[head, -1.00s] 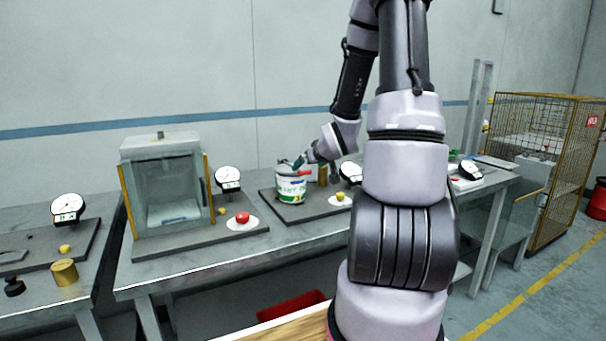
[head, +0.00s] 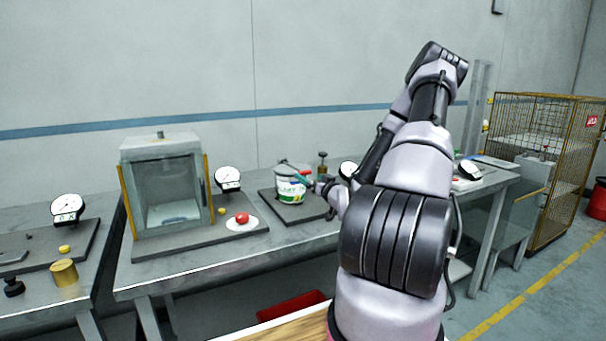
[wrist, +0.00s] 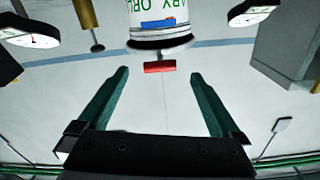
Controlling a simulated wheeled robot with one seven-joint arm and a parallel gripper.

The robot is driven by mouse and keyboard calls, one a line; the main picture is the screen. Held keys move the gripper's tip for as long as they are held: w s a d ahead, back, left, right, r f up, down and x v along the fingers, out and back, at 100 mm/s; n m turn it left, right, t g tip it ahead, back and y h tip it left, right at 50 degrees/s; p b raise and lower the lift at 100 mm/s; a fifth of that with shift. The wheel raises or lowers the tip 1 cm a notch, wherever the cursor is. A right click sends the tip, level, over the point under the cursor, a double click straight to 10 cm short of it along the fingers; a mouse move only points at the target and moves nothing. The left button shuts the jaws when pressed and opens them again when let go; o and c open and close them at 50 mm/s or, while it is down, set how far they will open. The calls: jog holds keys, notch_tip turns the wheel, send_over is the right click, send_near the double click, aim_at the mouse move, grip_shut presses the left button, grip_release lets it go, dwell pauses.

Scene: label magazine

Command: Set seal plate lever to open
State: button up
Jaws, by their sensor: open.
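A red bar (wrist: 160,67), which may be the lever's handle, shows in the wrist view just beyond my fingertips, close to the dark rim of a white labelled tub (wrist: 160,14). The same tub (head: 290,187) stands on a dark plate on the bench in the head view. My gripper (wrist: 160,80) is open, its two green fingers apart with nothing between them. In the head view my gripper (head: 302,178) is at the tub's upper right side.
A brass post (head: 322,168) stands right behind the tub. A glass-fronted box (head: 166,185), a dial gauge (head: 228,179) and a red button (head: 242,218) are to the left. Another gauge (head: 347,170) is partly behind my arm. A wire cage (head: 545,150) stands far right.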

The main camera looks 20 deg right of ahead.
aim_at(306, 173)
jog(key=w, duration=0.6)
jog(key=shift+w+a, duration=0.1)
jog(key=shift+w, duration=0.3)
jog(key=shift+r, duration=0.1)
grip_shut()
